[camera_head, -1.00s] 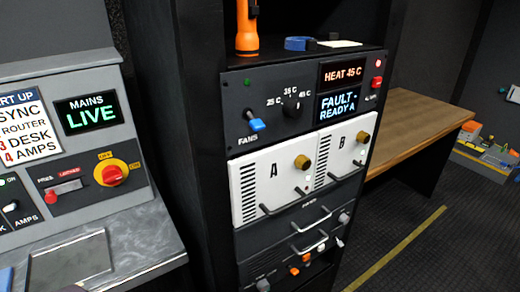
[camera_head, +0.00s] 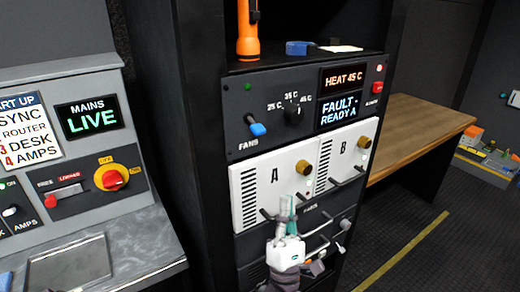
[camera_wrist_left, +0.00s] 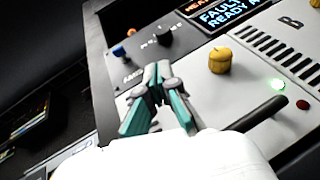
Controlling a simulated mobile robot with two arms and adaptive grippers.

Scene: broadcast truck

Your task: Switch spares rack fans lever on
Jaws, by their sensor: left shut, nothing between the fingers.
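The fans lever (camera_head: 257,128) has a blue tip and sits above the FANS label on the dark rack panel (camera_head: 236,112). Its tip hangs down and slightly right. It also shows in the left wrist view, as a small blue tip (camera_wrist_left: 118,50) beyond my fingers. My left gripper (camera_head: 287,203) is shut and empty, in front of the lower part of white module A (camera_head: 250,190), below and right of the lever and apart from it. Its fingertips (camera_wrist_left: 158,72) show in the left wrist view. My right gripper is not in view.
A dark knob (camera_head: 292,113) is right of the lever. Displays read HEAT 45 C (camera_head: 343,76) and FAULT - READY A (camera_head: 340,109). Brass knobs (camera_head: 304,167) and handles project from the modules. An orange flashlight (camera_head: 248,30) stands on top. A control desk (camera_head: 60,150) is at left.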

